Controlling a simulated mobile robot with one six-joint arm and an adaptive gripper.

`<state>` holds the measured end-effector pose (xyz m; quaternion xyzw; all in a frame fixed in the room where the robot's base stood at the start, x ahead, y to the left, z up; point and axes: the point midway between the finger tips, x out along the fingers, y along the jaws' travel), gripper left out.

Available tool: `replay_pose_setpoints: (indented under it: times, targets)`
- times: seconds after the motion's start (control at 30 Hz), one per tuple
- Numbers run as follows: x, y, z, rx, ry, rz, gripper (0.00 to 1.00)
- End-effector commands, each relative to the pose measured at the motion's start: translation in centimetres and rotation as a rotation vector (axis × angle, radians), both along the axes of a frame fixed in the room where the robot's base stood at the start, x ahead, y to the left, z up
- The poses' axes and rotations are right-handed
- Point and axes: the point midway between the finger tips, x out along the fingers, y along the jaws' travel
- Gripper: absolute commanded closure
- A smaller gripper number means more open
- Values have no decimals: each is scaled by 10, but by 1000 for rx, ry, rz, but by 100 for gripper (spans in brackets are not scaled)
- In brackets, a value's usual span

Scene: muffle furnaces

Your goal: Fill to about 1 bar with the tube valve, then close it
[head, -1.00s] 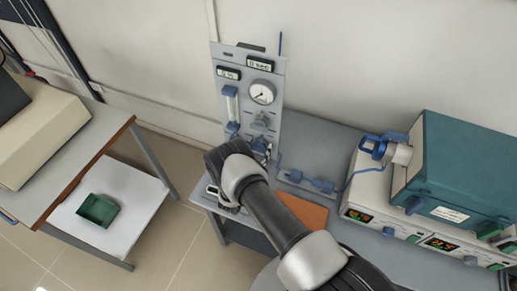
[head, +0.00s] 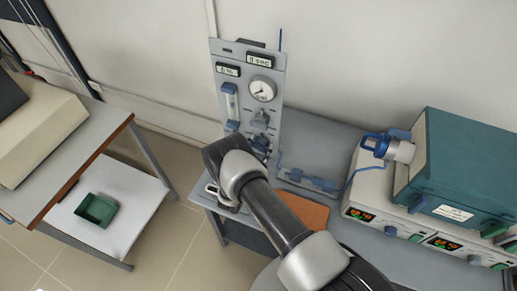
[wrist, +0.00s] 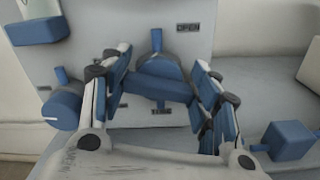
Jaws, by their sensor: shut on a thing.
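The grey gas panel (head: 275,110) stands upright against the wall in the head view. It carries a round dial gauge (head: 263,89), whose needle I cannot read to a value, and a flow tube (head: 231,102). In the wrist view, my gripper (wrist: 160,98) has a finger on each side of the blue valve handle (wrist: 160,87) and is shut on it. The handle lies nearly level across the fingers. An OPEN label (wrist: 187,27) is above right of the valve. In the head view my wrist hides most of the gripper.
Blue fittings stand left (wrist: 62,108) and right (wrist: 287,141) of the fingers. A blue tube (head: 347,183) runs to a teal furnace (head: 470,165) on the right. A small green tray (head: 97,210) is on the low shelf at left. Floor shows between the tables.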

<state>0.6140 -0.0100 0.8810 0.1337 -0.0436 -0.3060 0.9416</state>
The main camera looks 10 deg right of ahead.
Motion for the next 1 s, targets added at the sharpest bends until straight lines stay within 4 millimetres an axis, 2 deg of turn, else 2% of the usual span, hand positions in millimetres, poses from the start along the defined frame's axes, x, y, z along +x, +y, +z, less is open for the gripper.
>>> replay_pose_setpoints:
  times: [1.0]
  targets:
    - [-2, -3, -6, 776, -564, -1, 68]
